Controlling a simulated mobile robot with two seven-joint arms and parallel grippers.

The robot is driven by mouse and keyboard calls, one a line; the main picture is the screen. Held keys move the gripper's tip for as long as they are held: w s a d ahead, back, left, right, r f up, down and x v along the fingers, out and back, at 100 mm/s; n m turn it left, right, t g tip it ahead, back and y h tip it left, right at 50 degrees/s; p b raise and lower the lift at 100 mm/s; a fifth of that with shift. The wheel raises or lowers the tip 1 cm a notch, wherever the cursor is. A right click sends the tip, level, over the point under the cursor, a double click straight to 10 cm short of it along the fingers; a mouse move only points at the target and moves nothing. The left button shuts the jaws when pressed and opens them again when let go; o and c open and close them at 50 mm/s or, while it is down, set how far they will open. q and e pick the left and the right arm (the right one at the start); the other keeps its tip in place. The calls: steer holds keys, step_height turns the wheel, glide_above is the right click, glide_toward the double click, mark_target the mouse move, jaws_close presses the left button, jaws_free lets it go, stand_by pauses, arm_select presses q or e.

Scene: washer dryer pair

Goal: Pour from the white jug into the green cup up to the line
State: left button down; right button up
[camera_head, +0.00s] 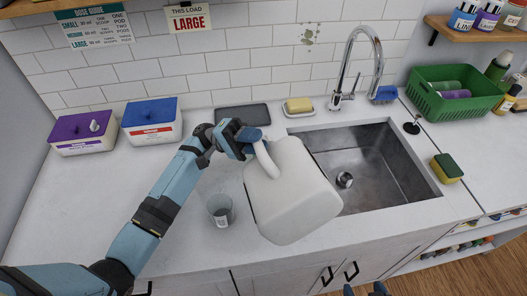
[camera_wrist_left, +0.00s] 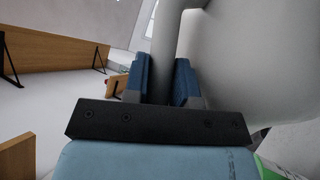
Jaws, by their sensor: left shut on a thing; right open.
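The white jug (camera_head: 294,200) is in the air over the counter's front and the sink's left edge, its body tilted. My left gripper (camera_head: 250,141) is shut on the jug's handle (camera_head: 267,160). In the left wrist view its blue fingers (camera_wrist_left: 161,80) sit either side of the handle (camera_wrist_left: 164,40), with the jug body (camera_wrist_left: 240,70) at the right. A small, see-through greyish cup (camera_head: 221,210) with a pale label stands on the counter left of the jug, apart from it. Its fill line and contents are too small to tell. My right gripper (camera_head: 364,290) just shows at the bottom edge, open.
A purple-lidded box (camera_head: 84,133) and a blue-lidded box (camera_head: 152,122) stand at the back left. Signs reading DOSE GUIDE (camera_head: 94,26) and THIS LOAD LARGE (camera_head: 189,18) hang above. The sink (camera_head: 410,175), tap (camera_head: 350,60) and green basket (camera_head: 455,92) are at right. The left counter is clear.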

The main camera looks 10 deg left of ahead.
mark_target(277, 163)
arm_select(q)
steer(key=shift+w+a+r+n+t+h, duration=0.4)
steer(key=shift+w+r+n+h, duration=0.15)
steer(key=shift+w+n+h, duration=0.35)
stand_by(0.4)
steer(key=shift+s+d+n, duration=0.1)
steer(key=shift+s+n, duration=0.2)
steer(key=shift+s, duration=0.2)
stand_by(0.4)
steer(key=shift+w+r+n, duration=0.2)
steer(key=shift+n, duration=0.1)
stand_by(2.1)
steer(key=s+f+m+y, duration=0.1)
steer(key=m, duration=0.1)
steer(key=s+d+f+m+g+y, duration=0.1)
steer(key=s+m, duration=0.1)
steer(key=s+d+f+m+y, duration=0.1)
steer(key=y, duration=0.1)
steer(key=shift+s+f+m+g+b, duration=0.2)
steer(key=shift+f+m+g+b, duration=0.05)
steer(key=shift+m+g+b, duration=0.15)
steer(key=shift+r, duration=0.1)
steer(key=shift+w+d, duration=0.1)
